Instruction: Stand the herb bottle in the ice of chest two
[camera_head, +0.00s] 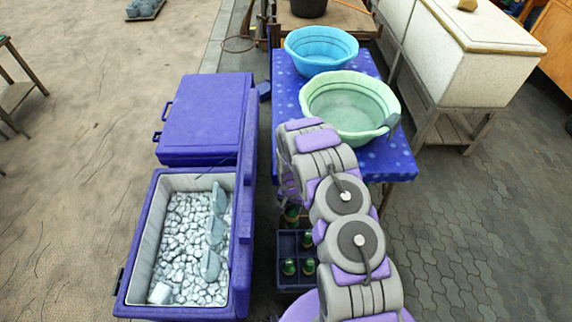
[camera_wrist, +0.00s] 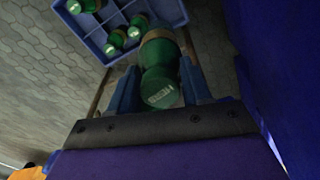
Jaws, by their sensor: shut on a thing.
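My gripper (camera_wrist: 165,90) is shut on a green bottle (camera_wrist: 162,75) with a small pale label, in the wrist view. Its fingers are on both sides of the bottle. I cannot read the label. In the head view my arm hides most of the gripper and the held bottle. An open blue chest (camera_head: 138,235) full of grey-white ice (camera_head: 185,240) stands at the lower left. Grey-blue pieces (camera_head: 212,262) and a pale block (camera_head: 160,293) lie in the ice. A second blue chest (camera_head: 205,120) with a closed lid stands behind it. No number shows on either.
A blue crate (camera_head: 287,282) with several green bottles stands right of the open chest; it also shows in the wrist view (camera_wrist: 175,14). A spotted blue table (camera_head: 370,65) holds a blue basin (camera_head: 320,50) and a green basin (camera_head: 350,105).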

